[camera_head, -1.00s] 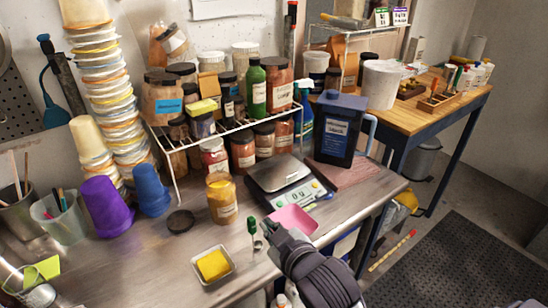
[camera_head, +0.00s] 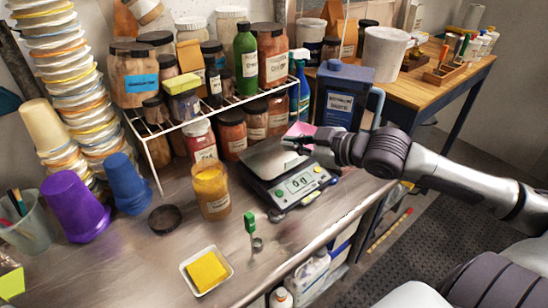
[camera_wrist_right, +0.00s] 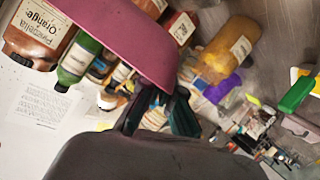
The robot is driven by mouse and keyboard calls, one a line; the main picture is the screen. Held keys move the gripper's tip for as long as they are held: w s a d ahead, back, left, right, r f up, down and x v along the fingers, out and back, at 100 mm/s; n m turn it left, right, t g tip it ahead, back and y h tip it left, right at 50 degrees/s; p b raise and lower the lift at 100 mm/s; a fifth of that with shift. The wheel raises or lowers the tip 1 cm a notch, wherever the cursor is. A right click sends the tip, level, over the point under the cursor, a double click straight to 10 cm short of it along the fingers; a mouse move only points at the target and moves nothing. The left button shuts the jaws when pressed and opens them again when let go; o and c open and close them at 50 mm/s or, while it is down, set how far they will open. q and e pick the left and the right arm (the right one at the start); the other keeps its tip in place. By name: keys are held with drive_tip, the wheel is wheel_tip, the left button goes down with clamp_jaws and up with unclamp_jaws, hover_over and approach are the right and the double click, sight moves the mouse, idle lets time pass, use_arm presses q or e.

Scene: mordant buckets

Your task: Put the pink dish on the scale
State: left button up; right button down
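The pink dish (camera_head: 301,130) is held by my right gripper (camera_head: 300,142) near the back of the scale, and I see it tilted in the head view. In the right wrist view the dish (camera_wrist_right: 115,32) fills the top and the finger ends (camera_wrist_right: 155,112) meet its edge. The scale (camera_head: 284,172) has a bare metal plate and a lit display. The dish appears above the plate; the exact gap cannot be told. My left gripper is not in view.
A wire shelf (camera_head: 205,119) with jars stands behind the scale, and a dark blue jug (camera_head: 342,98) stands right of it. An open yellow jar (camera_head: 211,190) is to the left. A small white tray with a yellow sponge (camera_head: 207,271) lies in front.

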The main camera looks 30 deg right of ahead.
drive_tip(key=shift+w+d, duration=0.1)
drive_tip(key=shift+w, duration=0.6)
drive_tip(key=p, duration=0.2)
hover_over(263, 162)
wheel_tip(263, 162, down, 7)
drive_tip(key=shift+r, duration=0.15)
wheel_tip(263, 162, down, 3)
drive_tip(key=shift+f, duration=0.6)
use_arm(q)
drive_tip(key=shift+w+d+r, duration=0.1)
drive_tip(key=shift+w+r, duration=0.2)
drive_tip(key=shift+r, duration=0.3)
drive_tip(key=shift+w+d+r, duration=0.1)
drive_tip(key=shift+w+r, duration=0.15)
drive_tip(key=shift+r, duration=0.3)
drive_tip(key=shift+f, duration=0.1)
use_arm(e)
drive_tip(key=c, duration=1.3)
unclamp_jaws()
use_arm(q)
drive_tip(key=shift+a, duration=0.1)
use_arm(e)
drive_tip(key=shift+r, duration=0.1)
